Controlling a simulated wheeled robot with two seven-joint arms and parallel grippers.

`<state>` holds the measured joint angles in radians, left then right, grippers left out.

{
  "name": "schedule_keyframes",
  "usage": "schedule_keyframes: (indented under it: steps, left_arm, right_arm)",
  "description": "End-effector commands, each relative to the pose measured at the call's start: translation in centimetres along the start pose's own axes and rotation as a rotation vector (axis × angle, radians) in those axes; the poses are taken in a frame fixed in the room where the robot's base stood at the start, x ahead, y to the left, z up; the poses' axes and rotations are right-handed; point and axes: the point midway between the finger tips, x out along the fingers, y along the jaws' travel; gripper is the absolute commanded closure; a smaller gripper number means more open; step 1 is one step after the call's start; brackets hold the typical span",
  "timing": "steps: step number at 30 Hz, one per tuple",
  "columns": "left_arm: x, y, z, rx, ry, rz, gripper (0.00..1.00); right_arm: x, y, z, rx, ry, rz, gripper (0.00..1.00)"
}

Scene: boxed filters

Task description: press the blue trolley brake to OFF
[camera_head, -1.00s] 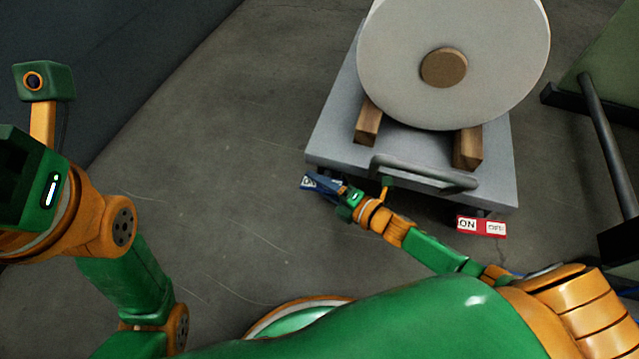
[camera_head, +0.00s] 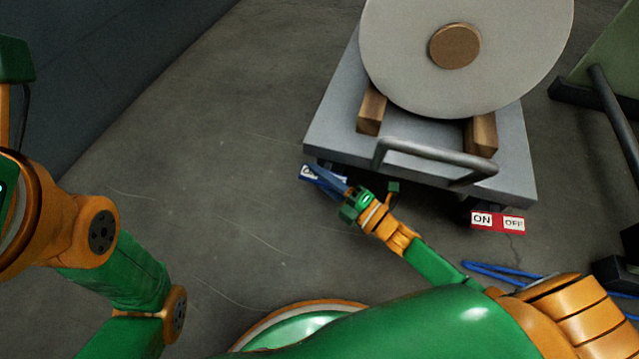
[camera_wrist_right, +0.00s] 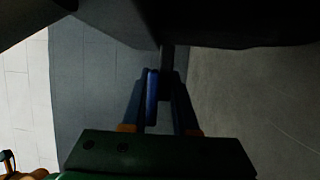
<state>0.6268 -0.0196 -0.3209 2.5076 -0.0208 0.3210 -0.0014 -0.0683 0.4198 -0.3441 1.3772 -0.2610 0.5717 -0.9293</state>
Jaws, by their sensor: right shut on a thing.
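The blue trolley brake (camera_head: 306,174) is a small blue pedal with a white label, low at the near left corner of the grey trolley (camera_head: 330,140). My right gripper (camera_head: 330,184) is at this brake, its dark fingers over part of it and hiding much of its label. In the right wrist view a narrow blue piece (camera_wrist_right: 152,97) stands between the fingers of my right gripper (camera_wrist_right: 160,88), which are shut on it. My left arm shows at the left edge, but its fingers are out of view.
A red brake (camera_head: 497,222) marked ON and OFF is at the near right corner. A grey handle (camera_head: 435,160) rises at the trolley's near edge. A large white roll (camera_head: 410,60) rests on wooden blocks (camera_head: 371,110). Open floor lies to the left.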

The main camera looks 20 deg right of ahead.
Motion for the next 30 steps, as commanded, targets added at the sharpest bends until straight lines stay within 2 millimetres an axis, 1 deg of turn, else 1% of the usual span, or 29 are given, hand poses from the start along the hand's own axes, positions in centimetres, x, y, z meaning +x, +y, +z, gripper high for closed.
schedule_keyframes:
  steps: [1,9,15,26,27,29,30]
  left_arm:
    - [-0.8,0.3,-0.6,0.000,0.009,0.002,0.50]
    - [-2.5,0.6,-1.1,0.001,0.008,0.003,0.50]
    - [-2.8,0.7,-1.1,0.001,0.008,0.003,0.50]
    - [-2.8,0.7,-1.1,0.001,0.008,0.003,0.50]
    - [-2.8,0.7,-1.1,0.001,0.008,0.003,0.50]
    - [-2.8,0.7,-1.1,0.001,0.008,0.003,0.50]
    - [-2.8,0.7,-1.1,0.001,0.008,0.003,0.50]
  right_arm:
    - [-0.1,-0.7,0.0,0.010,-0.001,0.023,1.00]
    - [-0.1,-0.3,0.0,0.052,0.000,0.125,1.00]
    - [-0.1,0.0,0.0,0.064,0.000,0.153,1.00]
    - [-0.1,0.1,0.0,0.066,0.000,0.157,1.00]
    - [-0.1,0.1,0.0,0.066,0.000,0.157,0.64]
    - [-0.1,0.1,0.0,0.066,0.000,0.157,0.48]
    - [-0.1,0.1,0.0,0.066,0.000,0.157,0.43]
